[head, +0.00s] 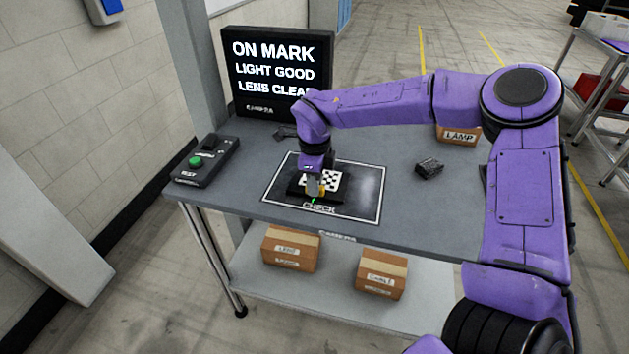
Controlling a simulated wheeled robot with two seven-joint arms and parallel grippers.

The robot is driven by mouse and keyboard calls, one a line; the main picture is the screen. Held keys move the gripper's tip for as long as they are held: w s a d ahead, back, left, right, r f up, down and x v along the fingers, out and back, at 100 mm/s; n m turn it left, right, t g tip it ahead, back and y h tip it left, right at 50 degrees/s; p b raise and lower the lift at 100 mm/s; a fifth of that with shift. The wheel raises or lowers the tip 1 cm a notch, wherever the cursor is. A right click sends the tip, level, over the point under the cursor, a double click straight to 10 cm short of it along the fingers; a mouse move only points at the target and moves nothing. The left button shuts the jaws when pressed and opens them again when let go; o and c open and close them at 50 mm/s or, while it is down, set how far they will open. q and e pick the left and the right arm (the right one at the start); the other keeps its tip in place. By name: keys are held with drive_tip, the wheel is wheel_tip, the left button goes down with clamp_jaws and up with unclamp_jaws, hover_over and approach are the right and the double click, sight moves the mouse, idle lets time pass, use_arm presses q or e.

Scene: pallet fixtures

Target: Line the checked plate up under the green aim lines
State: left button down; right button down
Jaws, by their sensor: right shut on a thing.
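The checked plate (331,180), black and white, lies on a dark base inside the white-outlined area (366,205) marked CHECK on the grey table. My right gripper (315,190) points down at the plate's near left part and is shut on it, hiding some of it. A short bit of green line (312,201) shows at the plate's near edge by the fingertips; any other green line is hidden or too small to tell. The screen (277,72) behind reads ON MARK, LIGHT GOOD, LENS CLEAR, its last letters partly covered by my arm. My left gripper is not in view.
A control box with a green button (195,161) sits at the table's left end. A small black object (429,168) and a LAMP box (459,134) are on the right. Two cardboard boxes (291,249) (381,275) stand on the lower shelf.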

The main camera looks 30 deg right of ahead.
drive_tip(key=shift+f, duration=0.15)
drive_tip(key=c, duration=1.1)
unclamp_jaws()
drive_tip(key=shift+o, duration=0.2)
wheel_tip(320, 180, up, 12)
drive_tip(key=b, duration=0.1)
drive_tip(key=shift+r, duration=0.2)
